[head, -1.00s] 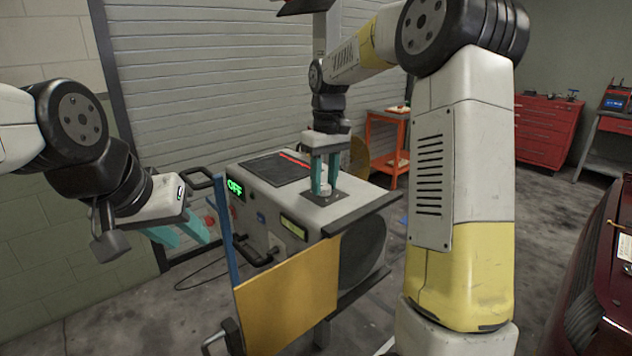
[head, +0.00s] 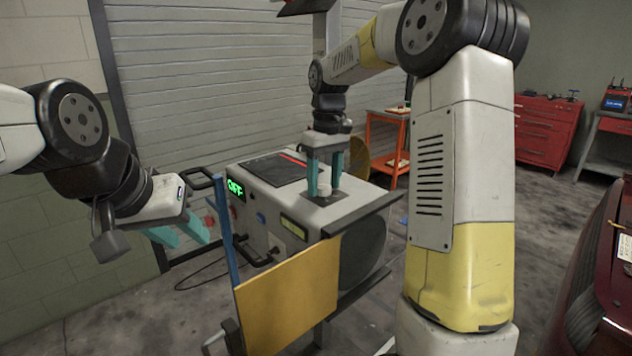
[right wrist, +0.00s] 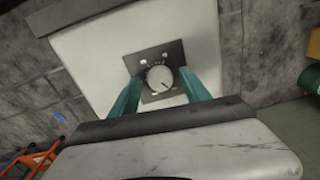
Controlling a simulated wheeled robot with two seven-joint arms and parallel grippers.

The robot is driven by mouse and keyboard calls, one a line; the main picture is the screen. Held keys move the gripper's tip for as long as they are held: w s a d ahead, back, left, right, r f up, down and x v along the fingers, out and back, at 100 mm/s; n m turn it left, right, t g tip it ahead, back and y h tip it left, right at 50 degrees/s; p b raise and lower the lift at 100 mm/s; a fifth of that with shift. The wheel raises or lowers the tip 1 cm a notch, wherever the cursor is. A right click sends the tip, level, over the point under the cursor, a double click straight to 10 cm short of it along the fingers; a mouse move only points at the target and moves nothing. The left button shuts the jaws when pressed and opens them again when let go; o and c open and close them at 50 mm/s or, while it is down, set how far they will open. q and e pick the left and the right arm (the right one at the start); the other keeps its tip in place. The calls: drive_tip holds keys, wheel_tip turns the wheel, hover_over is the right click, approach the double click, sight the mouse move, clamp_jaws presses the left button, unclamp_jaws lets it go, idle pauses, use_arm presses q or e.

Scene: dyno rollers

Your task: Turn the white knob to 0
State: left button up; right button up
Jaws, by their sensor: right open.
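The white knob (right wrist: 159,78) sits on a dark square plate (right wrist: 175,55) on top of the grey machine. It also shows in the head view (head: 325,189). A dark pointer line on the knob faces toward the lower right in the wrist view; the plate's markings are too small to read. My right gripper (head: 325,193) points down over the knob, its teal fingers open on either side of it; a gap shows between fingers and knob in the wrist view. My left gripper (head: 183,238) hangs left of the machine, its fingers apart and empty.
The machine (head: 285,205) has a green lit display reading OFF (head: 235,188), black handles and a yellow panel (head: 290,298) in front. An orange stand (head: 384,145) and red drawers (head: 545,135) stand behind. A dark red car (head: 600,290) is at the right.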

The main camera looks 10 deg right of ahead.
sight(325, 185)
wheel_tip(325, 185, up, 7)
drive_tip(key=shift+w+d, duration=0.1)
drive_tip(key=shift+d, duration=0.05)
drive_tip(key=shift+r, duration=0.4)
drive_tip(key=shift+s+r, duration=0.1)
drive_tip(key=shift+s, duration=0.1)
drive_tip(key=s+d+f+m+t+y, duration=0.1)
drive_tip(key=s+m+t, duration=0.1)
drive_tip(key=s, duration=1)
drive_tip(key=s+d+f+m+t, duration=0.1)
drive_tip(key=s+f+m+t, duration=0.1)
drive_tip(key=s, duration=1.1)
drive_tip(key=shift+f+m+t+y, duration=0.2)
drive_tip(key=shift+m+t+y, duration=0.2)
drive_tip(key=shift+m+t, duration=0.6)
